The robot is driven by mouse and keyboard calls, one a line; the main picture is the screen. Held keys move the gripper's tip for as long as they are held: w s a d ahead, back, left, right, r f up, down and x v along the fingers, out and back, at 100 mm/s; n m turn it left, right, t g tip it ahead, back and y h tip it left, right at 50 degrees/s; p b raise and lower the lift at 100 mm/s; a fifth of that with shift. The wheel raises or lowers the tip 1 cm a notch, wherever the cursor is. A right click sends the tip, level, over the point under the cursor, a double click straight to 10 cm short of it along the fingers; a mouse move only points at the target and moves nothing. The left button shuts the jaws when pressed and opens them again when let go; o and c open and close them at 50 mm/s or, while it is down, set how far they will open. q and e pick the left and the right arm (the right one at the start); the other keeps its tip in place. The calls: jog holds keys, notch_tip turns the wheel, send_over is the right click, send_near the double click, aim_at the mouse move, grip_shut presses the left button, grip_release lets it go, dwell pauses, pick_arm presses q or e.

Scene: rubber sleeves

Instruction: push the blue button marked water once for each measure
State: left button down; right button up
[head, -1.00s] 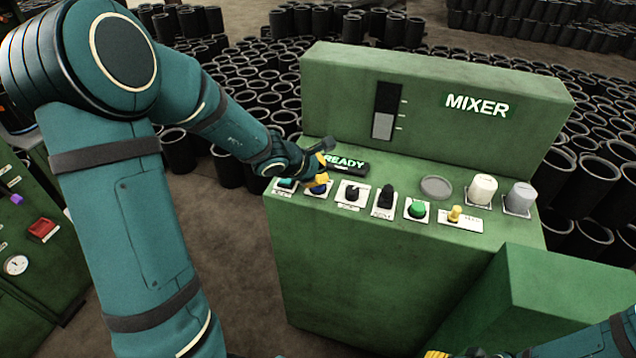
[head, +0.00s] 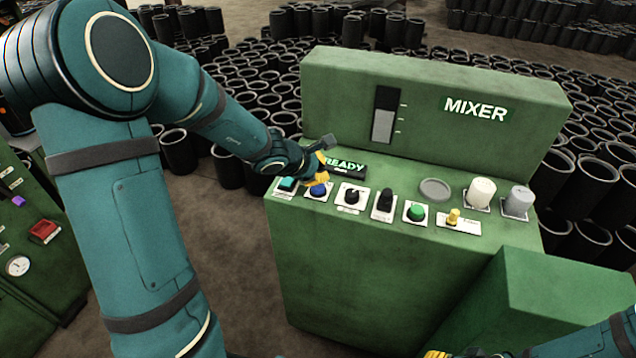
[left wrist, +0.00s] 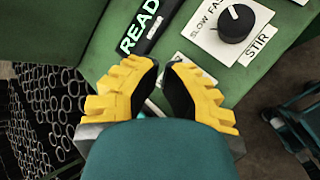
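The blue button (head: 318,190) sits on a white plate near the left end of the green mixer's (head: 440,237) sloped panel. Its plate's lettering is too small to read. My left gripper (head: 318,169) hovers just above and behind the button, with a small gap between them. Its yellow fingers stand slightly apart with nothing held. In the left wrist view the fingers (left wrist: 163,72) cover the place of the blue button, so it is hidden there. Of my right gripper only a yellow bit (head: 437,354) shows at the bottom edge; its state is hidden.
A teal button (head: 287,184) is left of the blue one; a black STIR knob (head: 351,196), black switch (head: 385,200), green button (head: 417,212) and yellow lever (head: 454,215) are right. The lit READY display (head: 346,166) is behind. White (head: 481,190) and grey (head: 519,200) cups stand right.

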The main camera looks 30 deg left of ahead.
pick_arm(q)
notch_tip(320, 180, up, 5)
jog(key=p, duration=0.4)
pick_arm(e)
notch_tip(320, 180, up, 4)
jog(key=shift+r, duration=0.15)
pick_arm(q)
jog(key=shift+d, duration=0.1)
dwell(1.8)
